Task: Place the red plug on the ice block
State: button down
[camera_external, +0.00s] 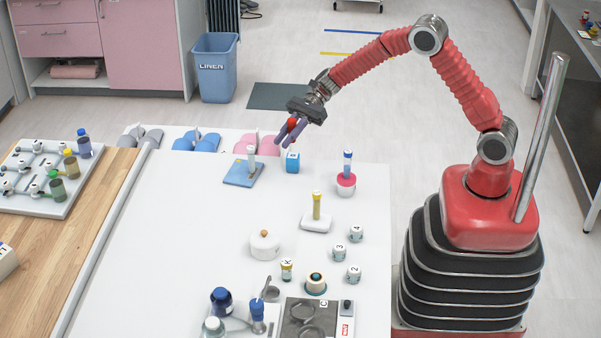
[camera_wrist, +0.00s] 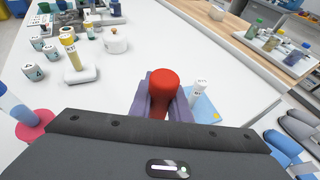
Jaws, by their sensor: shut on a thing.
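My gripper (camera_external: 285,140) is shut on the red plug (camera_external: 292,124), which shows between its purple fingers. In the wrist view, the plug's round red top (camera_wrist: 164,78) stands up between the two fingers (camera_wrist: 162,108). A small bright blue cube (camera_external: 292,162) with a white mark stands on the white table, just below and right of the fingertips in the external view. It looks like the ice block, though I cannot be sure. The plug is above the table, apart from the cube. The wrist view does not show the cube, likely hidden by my gripper.
A blue pad (camera_external: 238,178) holding a white-capped tube stands left of the cube. A pink holder (camera_external: 346,180) with a blue-topped tube is to the right. A white block (camera_external: 317,224) holds a yellow tube. The white table (camera_external: 190,240) is clear at left.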

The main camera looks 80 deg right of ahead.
jog(key=shift+f, duration=0.95)
jog(key=shift+f, duration=1.85)
jog(key=c, duration=1.7)
grip_release()
jog(key=shift+o, duration=0.2)
jog(key=v, duration=1.2)
